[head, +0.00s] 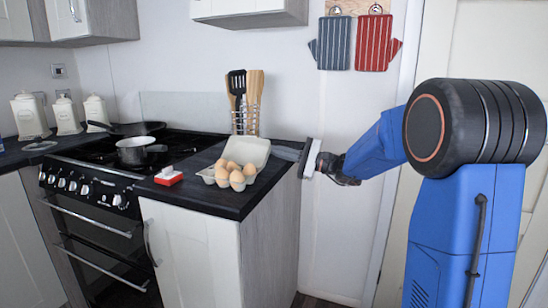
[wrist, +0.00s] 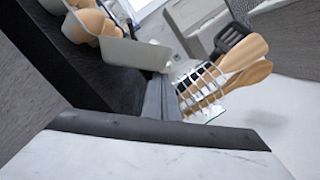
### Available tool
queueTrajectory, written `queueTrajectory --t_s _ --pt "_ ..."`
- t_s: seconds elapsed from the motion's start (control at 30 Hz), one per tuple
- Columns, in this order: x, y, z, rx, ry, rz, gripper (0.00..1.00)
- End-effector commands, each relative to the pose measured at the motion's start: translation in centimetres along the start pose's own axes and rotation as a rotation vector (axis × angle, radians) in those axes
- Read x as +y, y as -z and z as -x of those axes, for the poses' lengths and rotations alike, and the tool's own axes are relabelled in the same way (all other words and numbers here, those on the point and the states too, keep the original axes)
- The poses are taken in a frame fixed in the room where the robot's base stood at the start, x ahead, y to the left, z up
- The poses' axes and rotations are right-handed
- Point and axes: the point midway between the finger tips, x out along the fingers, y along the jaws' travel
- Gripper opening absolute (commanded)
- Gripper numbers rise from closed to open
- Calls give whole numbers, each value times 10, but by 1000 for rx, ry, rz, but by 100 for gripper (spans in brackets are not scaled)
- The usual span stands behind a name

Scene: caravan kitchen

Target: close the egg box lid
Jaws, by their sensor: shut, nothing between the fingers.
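The egg box (head: 208,176) sits on the dark worktop near its right end, with several brown eggs in it. Its pale lid (head: 247,151) stands open at the back, leaning away from the eggs. In the wrist view the lid (wrist: 135,54) is at the upper left, with eggs (wrist: 92,22) beyond it. My gripper (head: 282,153) is just right of the lid, low over the worktop's edge, its grey fingers pointing at it. In the wrist view the fingers (wrist: 160,98) are together and empty, close to the lid; I cannot tell if they touch it.
A utensil rack (head: 245,121) with wooden tools stands behind the lid and near my fingers in the wrist view (wrist: 205,88). A red and white object (head: 168,176) lies left of the box. The hob holds a saucepan (head: 135,151). Space right of the cabinet is free.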

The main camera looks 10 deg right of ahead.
Motion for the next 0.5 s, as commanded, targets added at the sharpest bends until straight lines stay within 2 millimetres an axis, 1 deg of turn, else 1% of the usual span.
queueTrajectory --t_s 0.2,0.5 --pt "-11 -22 -5 -1 -50 203 0" --pt "-16 -51 -13 -1 -120 479 0"
